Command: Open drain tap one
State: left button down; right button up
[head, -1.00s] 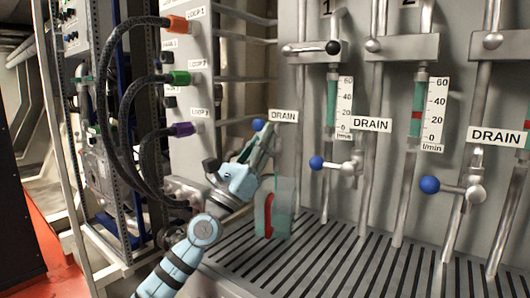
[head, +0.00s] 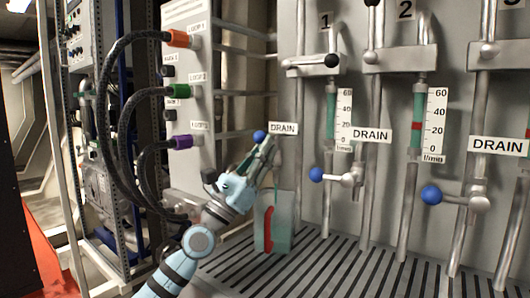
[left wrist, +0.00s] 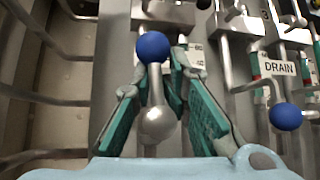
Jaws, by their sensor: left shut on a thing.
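The leftmost drain tap has a blue ball knob (head: 259,136) at the end of its lever, just left of the first DRAIN label (head: 284,128). My left gripper (head: 266,150) is at this tap, its fingers shut around the lever just below the ball. In the left wrist view the blue ball (left wrist: 153,48) stands past the fingertips and the metal lever (left wrist: 155,85) runs between the green finger pads. The lever leads to a rounded silver tap body (left wrist: 158,126). The fingers hide part of the tap in the head view. My right gripper is not in view.
Two more blue-knobbed drain taps, a middle one (head: 317,174) and a right one (head: 431,194), stand to the right. A clear box with a red mark (head: 268,228) is below my gripper. Black hoses (head: 108,110) loop at left. A slatted grate (head: 330,265) lies below.

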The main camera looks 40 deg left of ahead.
pick_arm(q)
jog(key=shift+s+a+r, duration=0.1)
jog(key=shift+r, duration=0.05)
jog(key=c, duration=1.7)
grip_release()
jog(key=shift+s, duration=0.15)
jog(key=shift+s+f+y, duration=0.1)
jog(key=shift+f+y, duration=0.2)
jog(key=shift+f, duration=0.1)
jog(key=v, duration=0.6)
jog(key=shift+s+f, duration=0.2)
jog(key=shift+s, duration=0.1)
jog(key=shift+a, duration=0.1)
